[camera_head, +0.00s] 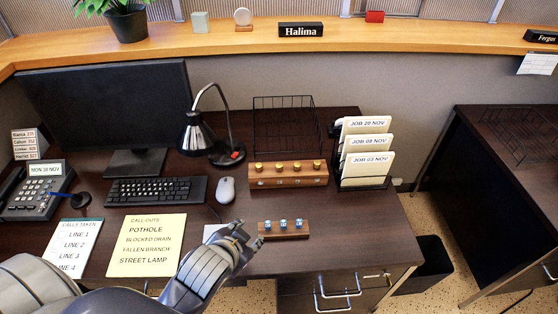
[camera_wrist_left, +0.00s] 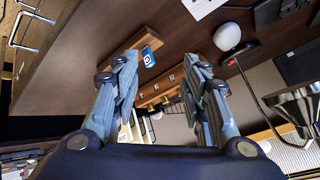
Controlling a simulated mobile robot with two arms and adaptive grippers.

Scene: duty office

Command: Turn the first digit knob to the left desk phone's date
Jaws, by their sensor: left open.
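The left desk phone (camera_head: 35,196) stands at the far left; its small screen (camera_head: 45,170) reads MON and NOV with a day that looks like 09. No contact is visible. My right gripper is not in view.
A longer wooden block (camera_head: 288,181) with several brass knobs lies behind, by a wire tray (camera_head: 284,128) and a card rack (camera_head: 362,184). A mouse (camera_head: 227,189), keyboard (camera_head: 156,191), black lamp (camera_head: 196,134) and paper notes (camera_head: 148,244) occupy the left side.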

